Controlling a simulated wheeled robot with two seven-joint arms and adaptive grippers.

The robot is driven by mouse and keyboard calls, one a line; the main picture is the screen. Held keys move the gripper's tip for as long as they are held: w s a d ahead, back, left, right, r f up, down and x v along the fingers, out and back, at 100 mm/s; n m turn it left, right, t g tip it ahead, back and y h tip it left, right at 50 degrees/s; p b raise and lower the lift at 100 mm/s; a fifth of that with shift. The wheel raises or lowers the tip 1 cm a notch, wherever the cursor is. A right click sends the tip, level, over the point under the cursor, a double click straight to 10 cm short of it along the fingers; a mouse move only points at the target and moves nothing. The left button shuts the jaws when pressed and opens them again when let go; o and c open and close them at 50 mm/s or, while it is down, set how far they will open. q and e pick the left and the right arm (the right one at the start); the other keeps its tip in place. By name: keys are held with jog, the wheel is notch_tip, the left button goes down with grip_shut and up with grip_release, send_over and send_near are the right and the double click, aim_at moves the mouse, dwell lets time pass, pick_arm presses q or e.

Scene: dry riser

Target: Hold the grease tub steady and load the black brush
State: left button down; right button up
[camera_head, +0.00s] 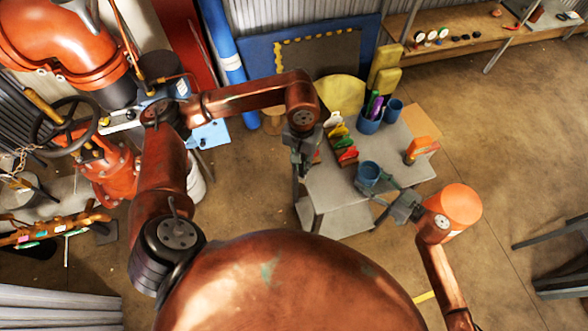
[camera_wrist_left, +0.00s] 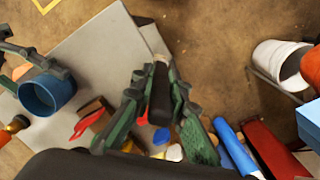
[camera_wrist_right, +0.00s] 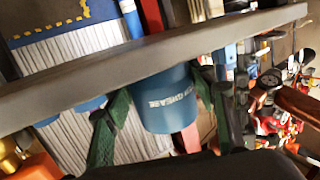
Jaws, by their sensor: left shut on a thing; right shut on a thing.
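The blue grease tub (camera_head: 369,173) stands at the near part of the grey table and is open at the top. In the right wrist view the tub (camera_wrist_right: 165,98) shows white lettering with the word GREASE. My right gripper (camera_head: 378,194) is shut on its side. My left gripper (camera_head: 299,158) is left of the tub, at the table's left edge. In the left wrist view it is shut on the black brush (camera_wrist_left: 160,95), with the tub (camera_wrist_left: 47,95) apart at the left. The brush is hard to make out in the head view, and its bristles are not clear.
The table (camera_head: 330,185) also bears colourful handled tools (camera_head: 344,143), blue cups (camera_head: 368,121) with items inside, and an orange item (camera_head: 418,150). A white bucket (camera_wrist_left: 280,62) stands off the table. Red pipework with a handwheel (camera_head: 65,122) is at the left.

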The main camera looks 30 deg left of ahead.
pick_arm(q)
jog(key=w+d+r+h, duration=0.2)
jog(key=w+d+r, duration=0.35)
jog(key=d, duration=0.25)
jog(key=w+d+r+h, duration=0.1)
jog(key=w+d+r, duration=0.3)
jog(key=w+d, duration=0.3)
jog(key=shift+a+x, duration=0.15)
jog(key=shift+x, duration=0.85)
jog(key=shift+a+x, duration=0.15)
jog(key=shift+x, duration=0.85)
jog(key=shift+a+x, duration=0.2)
jog(key=shift+x, duration=0.8)
jog(key=shift+s+f, duration=0.2)
jog(key=shift+f, duration=0.5)
notch_tip(320, 180, up, 7)
pick_arm(e)
jog(key=o, duration=0.9)
jog(key=shift+o, duration=0.2)
